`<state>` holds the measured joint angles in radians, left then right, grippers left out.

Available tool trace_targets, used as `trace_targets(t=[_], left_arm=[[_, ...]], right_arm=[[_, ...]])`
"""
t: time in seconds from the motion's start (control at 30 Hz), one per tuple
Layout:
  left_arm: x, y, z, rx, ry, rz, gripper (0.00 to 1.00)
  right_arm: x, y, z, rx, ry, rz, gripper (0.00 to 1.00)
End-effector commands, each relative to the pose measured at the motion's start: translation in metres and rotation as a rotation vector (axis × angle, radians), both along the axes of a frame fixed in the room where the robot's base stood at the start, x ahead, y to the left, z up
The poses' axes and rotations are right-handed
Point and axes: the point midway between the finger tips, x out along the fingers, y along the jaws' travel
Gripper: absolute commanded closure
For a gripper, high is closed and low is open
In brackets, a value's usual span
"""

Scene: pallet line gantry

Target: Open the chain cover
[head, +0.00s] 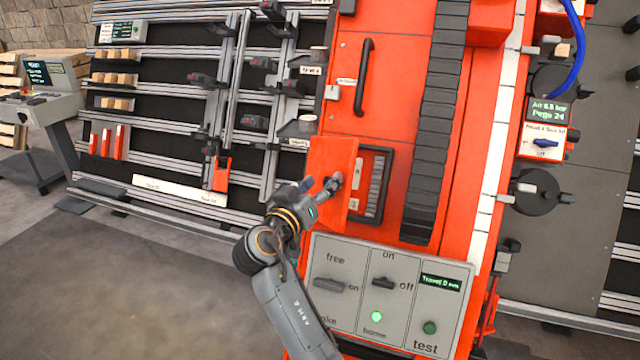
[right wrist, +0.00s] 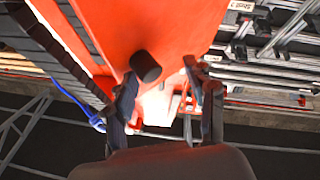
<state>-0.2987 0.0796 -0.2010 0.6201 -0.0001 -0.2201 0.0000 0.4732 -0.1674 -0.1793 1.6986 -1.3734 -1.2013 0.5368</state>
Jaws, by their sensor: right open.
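The chain cover (head: 326,160) is an orange panel on the orange machine. It appears swung out to the left of a dark-framed opening (head: 376,188) with grey slats inside. My right gripper (head: 331,184) is in front of the cover, at a small grey knob that it partly hides. In the right wrist view, a dark round knob (right wrist: 145,66) stands out from an orange surface (right wrist: 180,30). The open fingers of my right gripper (right wrist: 165,88) are near it, with the knob closer to the left finger. I cannot tell whether they touch. My left gripper is not in view.
A rail rack stands at left. Open floor lies at lower left.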

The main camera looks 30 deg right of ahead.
Motion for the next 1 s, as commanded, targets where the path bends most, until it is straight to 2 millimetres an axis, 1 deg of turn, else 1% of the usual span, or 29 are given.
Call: trace_targets(t=[0.03,0.3,0.37,0.43,0.57,0.7,0.8,0.9,1.0], left_arm=[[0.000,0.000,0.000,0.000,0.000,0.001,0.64],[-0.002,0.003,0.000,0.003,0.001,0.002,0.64],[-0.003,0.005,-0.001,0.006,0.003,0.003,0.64],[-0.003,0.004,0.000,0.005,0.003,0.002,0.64],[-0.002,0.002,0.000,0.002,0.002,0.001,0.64],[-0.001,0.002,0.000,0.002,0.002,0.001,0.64],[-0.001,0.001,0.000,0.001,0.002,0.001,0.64],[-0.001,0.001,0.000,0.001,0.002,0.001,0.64],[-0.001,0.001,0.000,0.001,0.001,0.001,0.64]], right_arm=[[0.001,0.001,-0.003,0.003,0.005,0.004,0.52],[0.000,0.001,-0.004,0.005,0.007,0.002,0.52],[0.000,0.001,-0.003,0.006,0.007,0.002,0.52],[0.000,0.001,0.003,0.006,0.006,0.002,0.52],[0.000,0.000,0.026,0.005,-0.002,0.001,0.52],[-0.001,0.001,0.055,0.004,-0.005,0.001,0.52],[-0.001,0.000,0.074,0.002,-0.005,0.000,0.52],[-0.002,0.000,0.088,0.001,-0.003,-0.001,0.52],[-0.002,0.000,0.097,0.000,-0.002,-0.001,0.52]])
